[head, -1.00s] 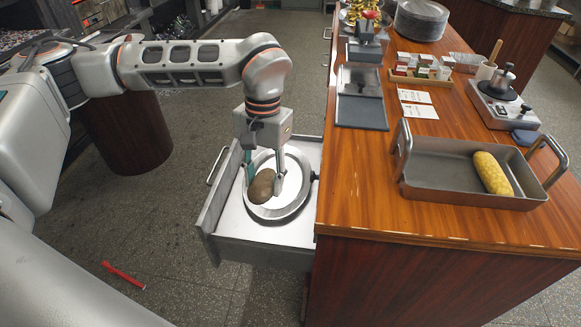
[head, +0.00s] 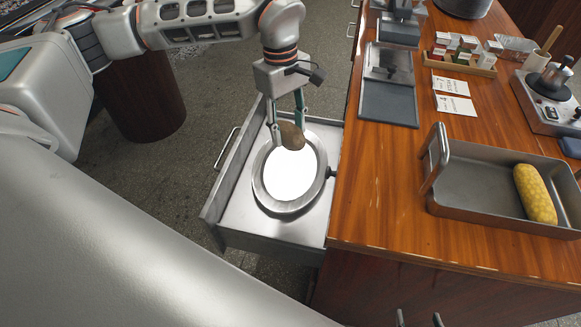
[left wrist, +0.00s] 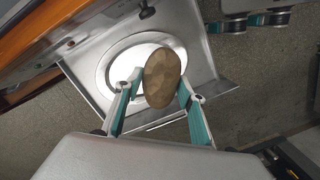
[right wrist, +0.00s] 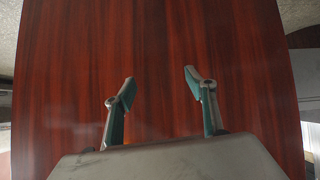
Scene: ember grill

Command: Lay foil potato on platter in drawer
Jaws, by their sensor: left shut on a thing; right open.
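The potato (head: 291,136) is brown and oval, with no shiny foil showing. My left gripper (head: 287,134) is shut on it, one finger on each side, over the far rim of the platter. The potato also shows between the fingers in the left wrist view (left wrist: 165,78). I cannot tell whether it touches the platter. The round platter (head: 262,190) has a grey rim and a bright, empty middle. It lies in the open metal drawer (head: 240,215). My right gripper (right wrist: 159,81) is open and empty, facing a reddish wood panel; its fingertips show at the bottom of the head view.
The wooden counter (head: 380,190) stands right of the drawer. On it is a metal roasting pan (head: 470,185) with a yellow corn-like item (head: 535,194), a dark tray (head: 388,103), cards and a spice rack (head: 460,64). A dark round stool (head: 140,100) stands at the left.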

